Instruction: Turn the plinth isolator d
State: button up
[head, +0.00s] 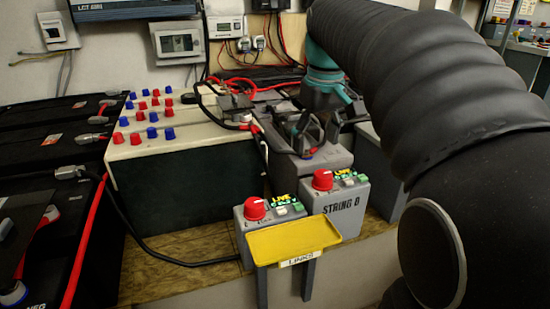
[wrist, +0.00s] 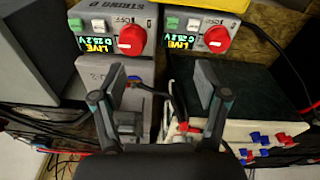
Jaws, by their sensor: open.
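Two grey isolator boxes stand on the plinth, each with a red rotary knob and a lit display reading LIVE. The left box (head: 243,235) has a red knob (head: 254,208), which shows in the wrist view too (wrist: 218,40). My gripper (head: 308,140) is open and empty, its fingers apart in the wrist view (wrist: 160,98). It is behind the boxes, above a grey battery block (head: 330,162), and apart from both knobs.
A yellow tray (head: 294,241) labelled LINKS sits in front of the left box. A dark battery with a pale top (head: 180,190) bearing several red and blue terminals stands at left. Black and red cables run around the gripper and along the plinth (head: 165,276).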

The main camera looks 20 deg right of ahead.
jog(key=g, duration=0.1)
send_near(323, 173)
jog(key=shift+n+y, duration=0.3)
jog(key=shift+n, duration=0.1)
notch_tip(323, 173, down, 10)
jog(key=b, duration=0.4)
jog(key=shift+w+d+f, duration=0.1)
jog(key=shift+w+f, duration=0.05)
jog(key=shift+f, duration=0.1)
jog(key=shift+c, duration=0.3)
jog(key=shift+g, duration=0.3)
jog(key=c, duration=1.1)
